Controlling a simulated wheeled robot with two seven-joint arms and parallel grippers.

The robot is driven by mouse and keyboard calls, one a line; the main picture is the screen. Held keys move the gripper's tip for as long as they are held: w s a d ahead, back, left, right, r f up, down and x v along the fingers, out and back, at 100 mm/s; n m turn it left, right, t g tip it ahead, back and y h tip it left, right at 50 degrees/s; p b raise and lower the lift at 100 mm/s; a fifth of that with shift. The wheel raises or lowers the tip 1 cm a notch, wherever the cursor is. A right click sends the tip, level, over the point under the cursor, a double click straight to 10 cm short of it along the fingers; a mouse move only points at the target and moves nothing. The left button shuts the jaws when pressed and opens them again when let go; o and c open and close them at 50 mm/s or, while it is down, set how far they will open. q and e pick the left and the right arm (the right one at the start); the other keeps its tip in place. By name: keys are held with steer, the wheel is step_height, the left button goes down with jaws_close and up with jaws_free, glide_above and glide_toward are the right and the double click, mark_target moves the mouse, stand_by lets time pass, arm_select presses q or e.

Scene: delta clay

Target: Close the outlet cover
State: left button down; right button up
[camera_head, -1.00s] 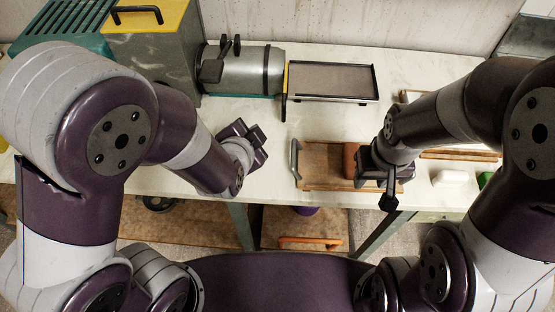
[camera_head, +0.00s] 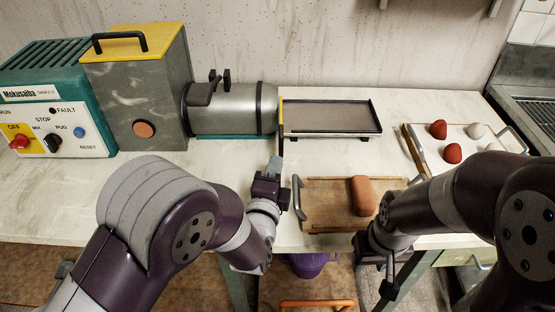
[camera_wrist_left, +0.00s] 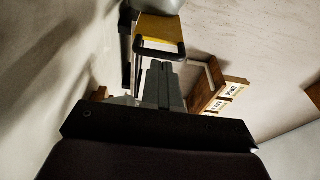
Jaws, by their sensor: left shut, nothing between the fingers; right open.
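The outlet cover (camera_head: 281,118) is a thin yellow plate with a dark edge, seen nearly edge-on at the right end of the silver barrel (camera_head: 232,110). How far it stands from the barrel mouth is hard to tell. In the left wrist view a yellow plate (camera_wrist_left: 160,28) with a black bar handle, likely the cover, lies just beyond the fingertips. My left gripper (camera_head: 273,168) is shut and empty, just in front of the cover; contact is unclear. My right gripper (camera_head: 388,282) is open and empty, low at the table's front edge.
A wooden board (camera_head: 325,218) with a metal handle holds a brown clay block (camera_head: 362,196). A dark flat tray (camera_head: 330,118) sits right of the cover. A white tray (camera_head: 428,163) holds red and white lumps. The teal control box (camera_head: 48,118) stands left. White tabletop lies clear before the barrel.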

mark_target(280, 149)
arm_select(q)
steer(key=shift+w+d, duration=0.15)
steer(key=shift+w, duration=0.65)
steer(key=shift+w+d, duration=0.15)
steer(key=shift+w, duration=0.6)
steer(key=w+b, duration=0.1)
steer(key=w, duration=0.5)
steer(key=shift+w, duration=0.65)
steer(key=shift+r, duration=0.3)
